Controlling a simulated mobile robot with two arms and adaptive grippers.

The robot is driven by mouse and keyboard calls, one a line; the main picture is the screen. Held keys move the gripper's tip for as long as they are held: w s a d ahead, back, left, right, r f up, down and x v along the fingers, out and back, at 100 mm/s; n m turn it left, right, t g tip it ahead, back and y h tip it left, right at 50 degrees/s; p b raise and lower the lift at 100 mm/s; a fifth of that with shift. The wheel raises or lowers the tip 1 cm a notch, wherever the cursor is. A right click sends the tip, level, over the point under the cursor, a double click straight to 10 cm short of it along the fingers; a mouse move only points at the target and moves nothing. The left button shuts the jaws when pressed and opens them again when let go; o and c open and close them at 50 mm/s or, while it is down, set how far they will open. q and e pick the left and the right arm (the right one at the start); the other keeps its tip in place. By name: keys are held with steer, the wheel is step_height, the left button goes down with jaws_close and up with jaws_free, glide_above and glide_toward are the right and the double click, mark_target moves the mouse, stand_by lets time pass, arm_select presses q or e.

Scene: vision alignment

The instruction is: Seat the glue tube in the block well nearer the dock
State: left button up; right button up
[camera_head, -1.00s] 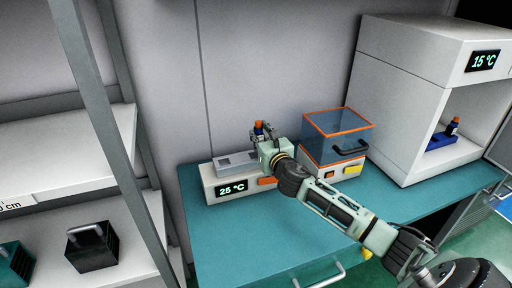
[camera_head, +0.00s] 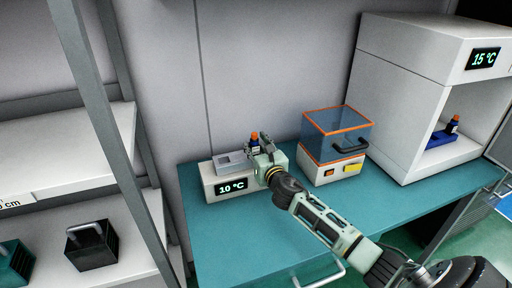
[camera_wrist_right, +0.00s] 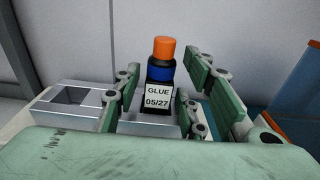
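The glue tube (camera_head: 254,140) has an orange cap and a blue band. In the right wrist view the glue tube (camera_wrist_right: 159,92) stands upright with a label reading GLUE 05/27. It stands at the right part of the grey metal block (camera_head: 232,163); its foot is partly hidden, so its depth in the well cannot be told. The block's left well (camera_wrist_right: 77,96) is empty. The block sits on a white unit (camera_head: 213,187) showing 10 °C. My right gripper (camera_head: 260,145) is open, its fingers either side of the tube and apart from it. My left gripper is out of view.
A box with an orange-edged, see-through lid (camera_head: 337,125) stands just right of the gripper. A white cabinet (camera_head: 392,95) showing 15 °C holds a blue rack (camera_head: 439,138) with another tube. The teal bench (camera_head: 225,240) is clear in front. Shelves stand left.

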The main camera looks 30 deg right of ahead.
stand_by(0.3)
steer(key=b+v, duration=0.1)
steer(key=v, duration=1.1)
stand_by(0.3)
